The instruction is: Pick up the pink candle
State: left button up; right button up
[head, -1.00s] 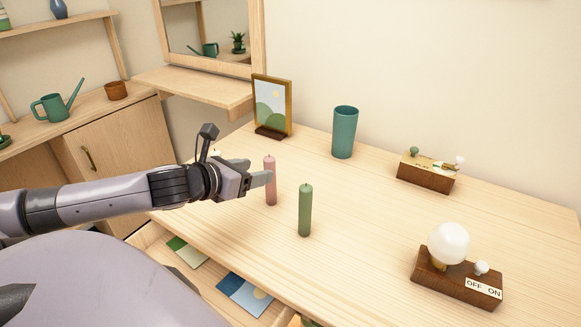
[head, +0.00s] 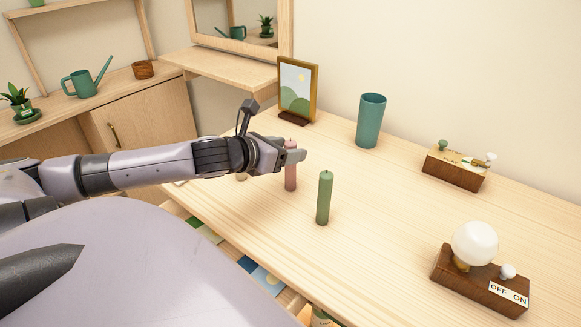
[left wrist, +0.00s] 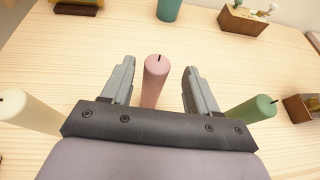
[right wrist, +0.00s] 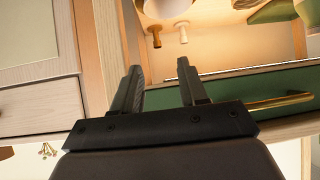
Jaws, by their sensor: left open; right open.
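The pink candle (head: 291,176) stands upright on the wooden table, with its upper part partly covered by my left gripper (head: 296,155) in the head view. In the left wrist view, the pink candle (left wrist: 155,78) stands between the two open fingers of my left gripper (left wrist: 158,85), with a gap on each side. My right gripper (right wrist: 160,82) is open and empty in the right wrist view, away from the candle, facing drawers and a green-fronted drawer with a brass handle.
A green candle (head: 325,198) stands to the right of the pink one, and a cream candle (left wrist: 27,112) to its left. A teal cup (head: 371,121), a picture frame (head: 298,90), a switch box (head: 455,170) and a bulb on a wooden base (head: 478,285) stand on the table. An open drawer is below.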

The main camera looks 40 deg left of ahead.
pick_arm(q)
jog(key=shift+w+a+f, duration=0.15)
jog(key=shift+w+f, duration=0.05)
jog(key=shift+w, duration=0.25)
jog(key=shift+w+a+f, duration=0.1)
jog(key=shift+w+f, duration=0.05)
jog(key=shift+w, duration=0.25)
jog(key=shift+x, duration=1.05)
jog(key=shift+f, duration=0.1)
jog(key=c, duration=1)
